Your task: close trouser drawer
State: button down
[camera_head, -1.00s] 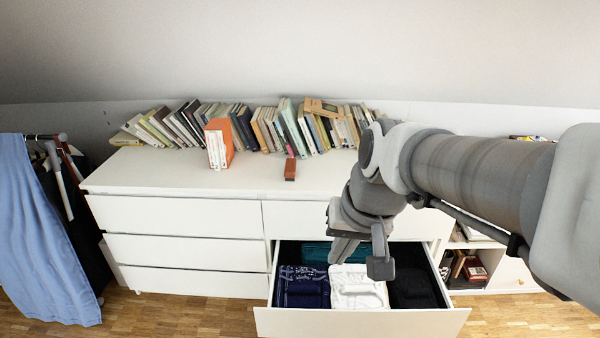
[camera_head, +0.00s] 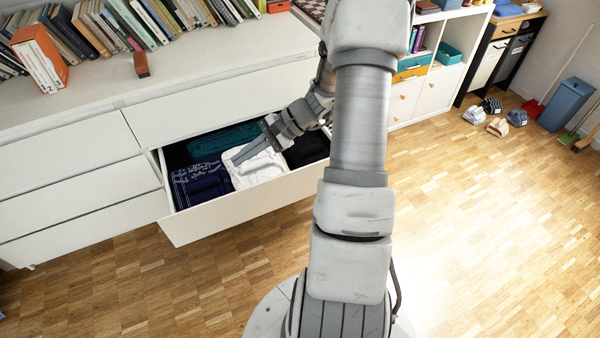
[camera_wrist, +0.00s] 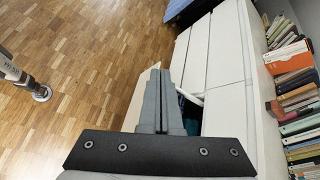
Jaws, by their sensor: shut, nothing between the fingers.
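The open trouser drawer (camera_head: 235,208) juts out from the white dresser in the head view. It holds folded dark blue (camera_head: 198,185), white (camera_head: 256,170), teal and black clothes. My gripper (camera_head: 238,156) is over the drawer, above or near the white folded garment; I cannot tell whether it touches it. In the wrist view my gripper (camera_wrist: 160,78) has its fingers together and empty. There the drawer front (camera_wrist: 136,92) shows partly behind the fingers, and most of the drawer's inside is hidden.
The dresser top (camera_head: 200,60) carries rows of books, an orange box file (camera_head: 40,58) and a small brown object (camera_head: 141,64). A white shelf unit (camera_head: 432,85) stands to the right. Several shoes or caps and a blue bin (camera_head: 566,100) are farther right. The wooden floor in front is clear.

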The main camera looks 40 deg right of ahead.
jog(key=w+d+f+m+t+b, duration=0.1)
jog(key=d+f+m+t+b, duration=0.1)
jog(key=d+f+m+t, duration=0.55)
jog(key=m+t+h+b, duration=0.5)
jog(key=m+h+b, duration=0.1)
jog(key=m+h, duration=0.95)
send_near(303, 170)
jog(key=shift+m+y, duration=0.3)
jog(key=shift+y, duration=0.05)
jog(key=b+x, duration=0.4)
jog(key=x, duration=0.1)
jog(key=shift+w+d, duration=0.15)
jog(key=shift+d, duration=0.2)
jog(key=shift+w+d+r+b, duration=0.1)
jog(key=shift+w+d+b, duration=0.05)
jog(key=shift+w+b, duration=0.4)
jog(key=shift+w, duration=0.1)
